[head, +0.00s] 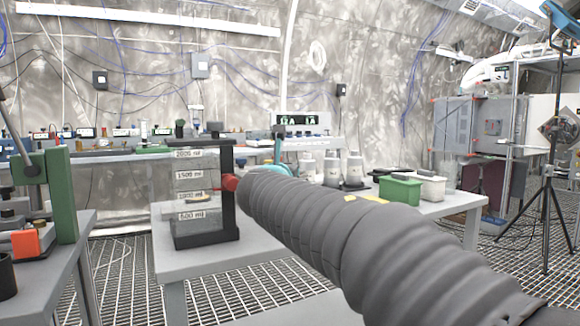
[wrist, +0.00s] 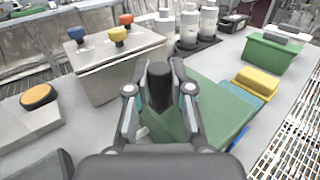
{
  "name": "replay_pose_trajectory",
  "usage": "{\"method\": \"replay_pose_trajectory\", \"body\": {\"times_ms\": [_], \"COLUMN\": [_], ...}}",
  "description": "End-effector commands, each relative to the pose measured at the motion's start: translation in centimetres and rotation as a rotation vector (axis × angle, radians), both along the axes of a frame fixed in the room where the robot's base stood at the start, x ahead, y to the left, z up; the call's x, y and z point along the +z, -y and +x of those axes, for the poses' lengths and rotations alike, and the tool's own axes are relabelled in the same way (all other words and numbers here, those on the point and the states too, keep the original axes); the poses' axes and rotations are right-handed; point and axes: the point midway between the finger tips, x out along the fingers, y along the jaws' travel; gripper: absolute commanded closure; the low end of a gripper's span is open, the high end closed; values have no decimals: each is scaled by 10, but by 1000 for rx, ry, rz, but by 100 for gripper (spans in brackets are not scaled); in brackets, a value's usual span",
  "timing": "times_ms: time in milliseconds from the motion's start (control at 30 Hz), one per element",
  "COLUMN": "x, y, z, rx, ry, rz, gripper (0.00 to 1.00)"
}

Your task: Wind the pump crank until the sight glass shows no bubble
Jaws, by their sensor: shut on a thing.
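In the wrist view my gripper (wrist: 160,100) is shut on a dark upright cylindrical handle (wrist: 159,75), which looks like the crank's grip. A green plate or body (wrist: 212,105) lies below and to the right of the fingers; the crank's arm is hidden by my gripper. In the head view my arm covers the crank, and only a teal bit of my gripper (head: 272,168) shows. A black-framed clear vessel with millilitre labels (head: 203,240) stands on the grey table, left of my arm. I cannot tell whether it is the sight glass, and no bubble can be made out.
A metal box with blue, yellow and orange knobs (wrist: 118,75) stands left of the handle. White bottles (wrist: 188,28), a green bin (wrist: 272,55) and a yellow block (wrist: 257,82) are beyond and right. A grey box with an orange button (wrist: 38,96) is at left.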

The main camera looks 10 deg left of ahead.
Motion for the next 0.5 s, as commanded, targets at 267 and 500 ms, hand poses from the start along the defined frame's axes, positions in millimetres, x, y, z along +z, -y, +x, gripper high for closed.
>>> {"method": "replay_pose_trajectory", "body": {"times_ms": [267,500], "x": [0,0], "y": [-1,-1], "z": [2,3], "rx": [-63,-70], "ry": [0,0], "rz": [-1,0], "gripper": [100,100]}}
